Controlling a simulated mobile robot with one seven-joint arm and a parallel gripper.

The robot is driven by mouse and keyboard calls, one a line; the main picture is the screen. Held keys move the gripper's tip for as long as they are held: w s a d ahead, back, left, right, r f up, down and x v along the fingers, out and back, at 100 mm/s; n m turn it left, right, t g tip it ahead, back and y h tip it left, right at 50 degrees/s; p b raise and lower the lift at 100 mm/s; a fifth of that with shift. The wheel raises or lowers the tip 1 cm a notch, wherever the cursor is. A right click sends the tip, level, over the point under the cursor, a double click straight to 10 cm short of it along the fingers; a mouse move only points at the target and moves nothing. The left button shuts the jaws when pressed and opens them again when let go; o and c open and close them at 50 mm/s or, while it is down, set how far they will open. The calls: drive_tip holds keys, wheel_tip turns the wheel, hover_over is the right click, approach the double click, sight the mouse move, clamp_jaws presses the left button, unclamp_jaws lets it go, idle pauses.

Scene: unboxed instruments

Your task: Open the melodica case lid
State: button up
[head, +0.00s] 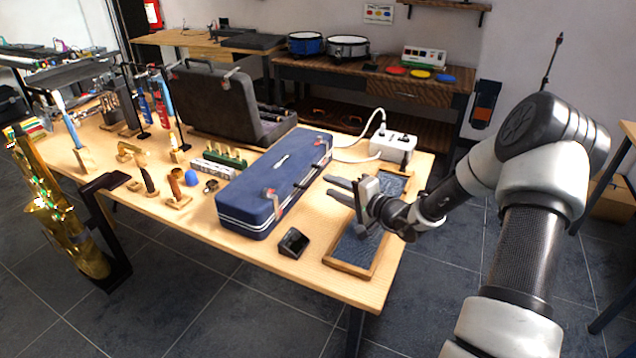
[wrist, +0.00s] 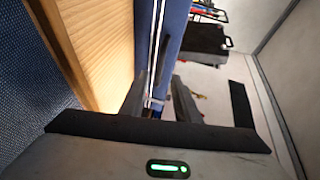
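The blue melodica case (head: 268,180) lies flat on the wooden table with its lid closed in the head view. A pale seam runs around its side. Metal latches show on the side facing my arm, one near the front corner (head: 276,204) and one farther back. My gripper (head: 330,186) is open and empty, just right of the case's long side, with its fingers pointing toward it. In the wrist view the fingers (wrist: 159,76) stand apart, with the blue case side and its pale seam (wrist: 157,40) beyond and between them. I cannot tell whether a finger touches the case.
A small black stand (head: 293,242) sits by the case's front end. A wood-framed dark tray (head: 357,250) lies beneath my gripper. A white power strip (head: 393,145) with a cable is behind. An open dark case (head: 215,105) and several small items fill the left.

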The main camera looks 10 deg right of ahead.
drive_tip(key=x, duration=0.7)
drive_tip(key=shift+b, duration=0.35)
clamp_jaws()
